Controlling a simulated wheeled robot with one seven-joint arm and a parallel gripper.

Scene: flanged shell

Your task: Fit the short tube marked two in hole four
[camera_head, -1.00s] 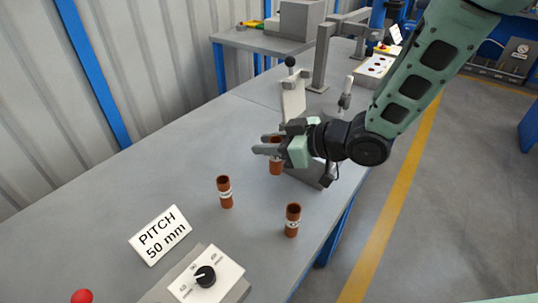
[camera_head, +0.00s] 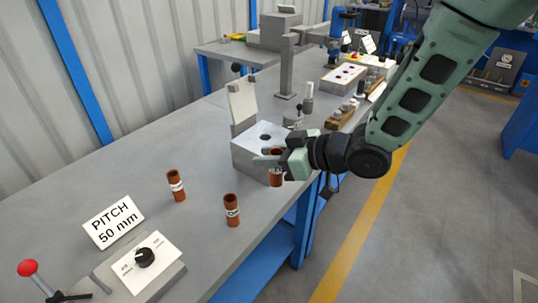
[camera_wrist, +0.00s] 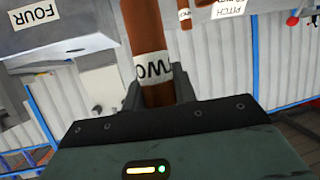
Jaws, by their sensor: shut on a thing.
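The short tube (camera_head: 276,178), copper-brown with a white band, is held upright in my gripper (camera_head: 268,160). In the wrist view the tube (camera_wrist: 143,35) has a band reading "TWO" and stands between the two shut fingers (camera_wrist: 158,92). A grey block (camera_head: 250,158) is just behind and left of the held tube. A dark round hole (camera_head: 265,138) shows in its top. In the wrist view, a grey block face (camera_wrist: 80,14) carries the label FOUR (camera_wrist: 35,14). The tube is outside the hole, and its lower end overlaps the block's front in the head view.
Two similar tubes stand on the bench, one at left (camera_head: 176,186) and one nearer (camera_head: 231,210). A PITCH 50 mm sign (camera_head: 113,221), a knob box (camera_head: 146,262) and a red-ball lever (camera_head: 28,268) are at front left. An upright plate (camera_head: 242,103) rises behind the block.

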